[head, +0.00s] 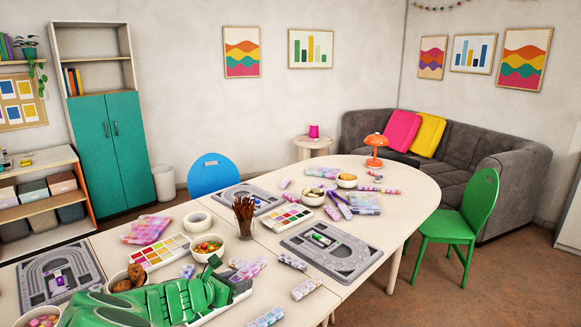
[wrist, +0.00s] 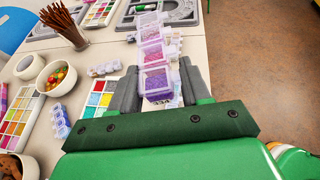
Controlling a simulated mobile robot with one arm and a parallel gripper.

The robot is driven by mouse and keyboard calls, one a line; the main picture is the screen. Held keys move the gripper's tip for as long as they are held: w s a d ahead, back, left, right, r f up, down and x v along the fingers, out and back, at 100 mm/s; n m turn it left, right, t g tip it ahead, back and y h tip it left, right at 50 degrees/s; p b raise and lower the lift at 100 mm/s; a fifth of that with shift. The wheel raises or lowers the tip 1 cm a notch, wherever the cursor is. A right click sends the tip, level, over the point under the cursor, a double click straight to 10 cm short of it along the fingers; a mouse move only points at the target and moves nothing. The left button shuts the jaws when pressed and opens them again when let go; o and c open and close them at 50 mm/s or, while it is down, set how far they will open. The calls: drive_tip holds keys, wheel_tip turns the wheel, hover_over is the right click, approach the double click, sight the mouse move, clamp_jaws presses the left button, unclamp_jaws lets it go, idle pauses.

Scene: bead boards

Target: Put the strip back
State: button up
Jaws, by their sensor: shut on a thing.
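In the wrist view my gripper (wrist: 158,90) has its two grey fingers on either side of a strip of clear lidded compartments (wrist: 152,53) and is shut on it. The compartments hold purple and pink beads. A label reading "334" (wrist: 162,102) shows at the strip's near end. In the head view my green arm reaches in from the lower left, and the strip (head: 250,268) shows by its end over the table. Other bead strips (head: 292,261) lie apart on the table, one (head: 306,288) near the front edge. I cannot tell whether the held strip touches the table.
A grey bead board (head: 350,263) lies right of the strip; another (head: 30,285) lies at left. A brush cup (head: 244,222), paint palettes (head: 160,251) and bowls (head: 206,248) crowd the table behind my arm. A green chair (head: 465,221) stands at right.

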drive_tip(key=shift+n+t+y, duration=0.5)
drive_tip(key=shift+n+y, duration=0.2)
drive_tip(key=shift+y, duration=0.1)
drive_tip(key=w+d+r, duration=0.1)
drive_tip(key=w+d, duration=0.1)
drive_tip(key=w, duration=0.1)
drive_tip(key=w+d+r, duration=0.1)
drive_tip(key=w+d, duration=0.1)
drive_tip(key=w, duration=0.1)
drive_tip(key=w+d+r, duration=0.1)
drive_tip(key=w+d, duration=0.1)
drive_tip(key=w, duration=0.2)
drive_tip(key=shift+w+r, duration=0.1)
drive_tip(key=shift+r, duration=0.15)
drive_tip(key=w+d+r+n+y, duration=0.1)
drive_tip(key=w+d+r, duration=0.25)
drive_tip(key=d, duration=0.25)
drive_tip(key=w+d+r+n+t+y, duration=0.1)
drive_tip(key=w+d+r+y, duration=0.1)
drive_tip(key=w+d, duration=0.35)
drive_tip(key=w+d+r+n+y, duration=0.1)
drive_tip(key=w+d+r+n, duration=0.2)
drive_tip(key=d, duration=0.4)
drive_tip(key=w+d+r+y, duration=0.2)
drive_tip(key=d+r, duration=0.1)
drive_tip(key=d, duration=0.9)
drive_tip(key=shift+r+n+t, duration=0.2)
drive_tip(key=shift+n+t, duration=0.1)
